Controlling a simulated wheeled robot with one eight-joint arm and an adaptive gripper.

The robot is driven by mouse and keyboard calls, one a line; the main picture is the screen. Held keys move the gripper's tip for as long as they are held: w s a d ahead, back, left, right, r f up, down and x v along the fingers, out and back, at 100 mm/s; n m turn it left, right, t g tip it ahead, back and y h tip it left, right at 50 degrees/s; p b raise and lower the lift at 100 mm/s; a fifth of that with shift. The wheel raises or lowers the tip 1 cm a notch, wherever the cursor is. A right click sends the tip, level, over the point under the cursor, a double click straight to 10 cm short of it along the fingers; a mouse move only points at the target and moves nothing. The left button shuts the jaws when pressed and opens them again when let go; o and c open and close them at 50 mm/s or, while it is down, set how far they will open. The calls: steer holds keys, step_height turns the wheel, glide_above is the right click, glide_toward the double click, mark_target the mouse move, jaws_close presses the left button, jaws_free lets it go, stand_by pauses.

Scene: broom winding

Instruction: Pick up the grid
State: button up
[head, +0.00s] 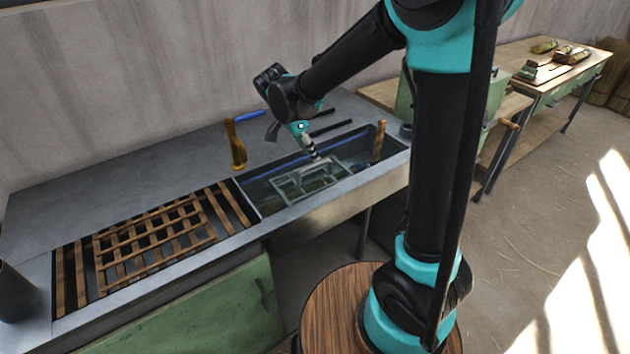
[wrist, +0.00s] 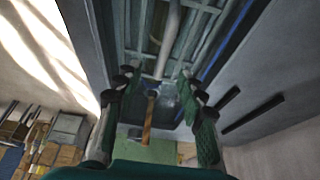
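A pale metal grid (head: 289,187) lies inside the sunken basin (head: 256,214) of the grey counter. It also shows in the wrist view (wrist: 190,42), beyond my fingertips, with a pale bar crossing it. My gripper (head: 313,156) points down over the back right part of the grid. In the wrist view, its two green fingers (wrist: 156,82) are spread apart with nothing clearly held between them. I cannot tell whether the fingertips touch the grid.
A wooden-handled tool (head: 379,142) stands at the basin's right end. Another wooden piece (head: 235,145) and a blue-handled tool (head: 250,116) are behind the basin. Two dark bars (head: 331,129) lie there too. The counter's back left (head: 120,178) is clear.

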mark_target(314, 165)
steer(key=shift+a+x, duration=0.15)
steer(key=shift+x, duration=1.75)
steer(key=shift+a+x, duration=0.2)
steer(key=shift+x, duration=1.65)
steer(key=shift+w+f, duration=0.1)
steer(key=shift+f, duration=0.25)
jaws_close()
